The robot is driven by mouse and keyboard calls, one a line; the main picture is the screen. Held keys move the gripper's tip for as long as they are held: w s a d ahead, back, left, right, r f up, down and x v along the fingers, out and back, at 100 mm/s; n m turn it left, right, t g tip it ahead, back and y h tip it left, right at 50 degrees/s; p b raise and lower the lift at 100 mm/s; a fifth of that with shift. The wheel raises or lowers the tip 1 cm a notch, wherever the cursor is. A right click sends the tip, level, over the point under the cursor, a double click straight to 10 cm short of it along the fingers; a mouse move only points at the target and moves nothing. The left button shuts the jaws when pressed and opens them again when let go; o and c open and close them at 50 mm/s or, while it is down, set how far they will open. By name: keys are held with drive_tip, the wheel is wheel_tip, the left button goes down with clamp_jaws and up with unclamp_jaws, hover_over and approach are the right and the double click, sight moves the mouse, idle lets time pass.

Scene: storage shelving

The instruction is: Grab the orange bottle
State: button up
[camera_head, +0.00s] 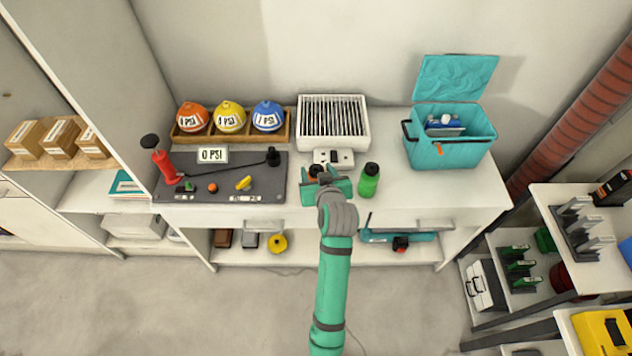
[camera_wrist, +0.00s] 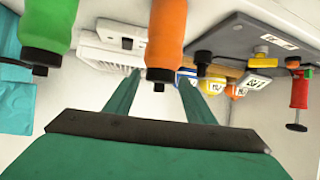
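The orange bottle (camera_wrist: 166,35) with a black cap appears upside down in the wrist view, in line with the gap between my fingers. In the head view the orange bottle (camera_head: 313,179) is mostly hidden by my gripper (camera_head: 326,180) at the front of the white counter. My gripper (camera_wrist: 157,82) has its two green fingers apart, on either side of the bottle's cap in the picture. I cannot tell whether they touch the bottle. The green bottle (camera_head: 369,181) stands close by on the right, and it also shows in the wrist view (camera_wrist: 46,28).
A grey panel (camera_head: 222,162) with a red pump (camera_head: 163,164) lies left on the counter (camera_head: 400,195). A wooden rack (camera_head: 283,139) holds three coloured balls. A slotted white box (camera_head: 334,141) stands behind. A teal cooler (camera_head: 470,153) stands open at right, with clear counter before it.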

drive_tip(key=c, duration=1)
clamp_jaws()
drive_tip(key=shift+r, duration=0.2)
